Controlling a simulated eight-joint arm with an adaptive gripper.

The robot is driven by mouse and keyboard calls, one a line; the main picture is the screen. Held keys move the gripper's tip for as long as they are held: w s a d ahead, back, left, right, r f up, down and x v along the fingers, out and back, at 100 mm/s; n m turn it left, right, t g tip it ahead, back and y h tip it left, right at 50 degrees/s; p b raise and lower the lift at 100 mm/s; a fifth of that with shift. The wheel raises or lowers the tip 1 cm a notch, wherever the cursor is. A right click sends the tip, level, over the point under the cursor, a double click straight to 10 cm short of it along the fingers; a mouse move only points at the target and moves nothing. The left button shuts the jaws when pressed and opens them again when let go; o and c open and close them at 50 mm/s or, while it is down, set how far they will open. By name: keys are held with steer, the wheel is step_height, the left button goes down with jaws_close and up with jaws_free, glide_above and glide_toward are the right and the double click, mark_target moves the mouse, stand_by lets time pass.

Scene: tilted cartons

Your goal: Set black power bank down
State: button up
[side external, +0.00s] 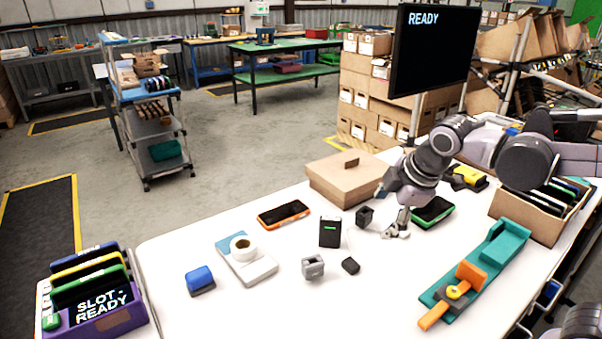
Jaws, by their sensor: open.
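A black box-shaped device with a green strip, which looks like the black power bank (330,231), stands upright on the white table (220,318) near its middle. My gripper (388,213) is open and low over the table, to the right of the power bank and apart from it. One finger reaches down close to the tabletop. Nothing shows between the fingers, though the view of the gap is partly blocked by the gripper itself.
A green-edged device (433,211) lies just right of the gripper. A cardboard box (346,177) stands behind; a grey block (313,267) is in front.

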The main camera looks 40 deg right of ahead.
steer(key=s+d+f+m+t+y, duration=0.1)
steer(key=s+f+m+t, duration=0.1)
steer(key=s+m, duration=0.4)
steer(key=shift+s+d+f+m, duration=0.3)
steer(key=shift+f+m, duration=0.25)
steer(key=shift+m, duration=2.15)
